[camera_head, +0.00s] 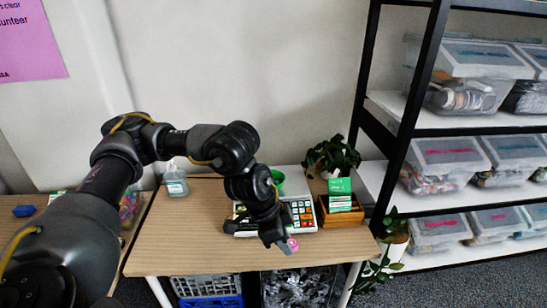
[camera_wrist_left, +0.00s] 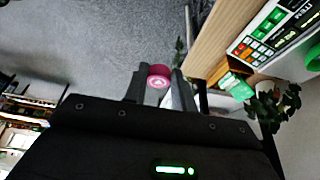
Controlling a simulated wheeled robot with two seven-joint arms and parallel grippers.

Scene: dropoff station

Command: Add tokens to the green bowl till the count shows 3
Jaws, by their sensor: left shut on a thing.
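My left gripper (camera_head: 287,245) is shut on a pink token (camera_head: 292,243), above the front part of the table. In the left wrist view the token (camera_wrist_left: 159,76) sits between the fingertips of the left gripper (camera_wrist_left: 158,84) and has a pale mark on its face. The green bowl (camera_head: 277,178) is partly hidden behind my left arm, at the back of the counting device (camera_head: 303,213) with its keypad. A bit of the bowl also shows at the right edge of the left wrist view (camera_wrist_left: 314,60). The count reading is not legible. My right gripper is not in view.
A wooden box with green cards (camera_head: 340,201) stands right of the device. Potted plants (camera_head: 331,156) stand behind and at the right edge. A clear bottle (camera_head: 175,180) is at the back left. The left part of the table (camera_head: 190,235) is clear. Shelves with bins (camera_head: 450,120) stand right.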

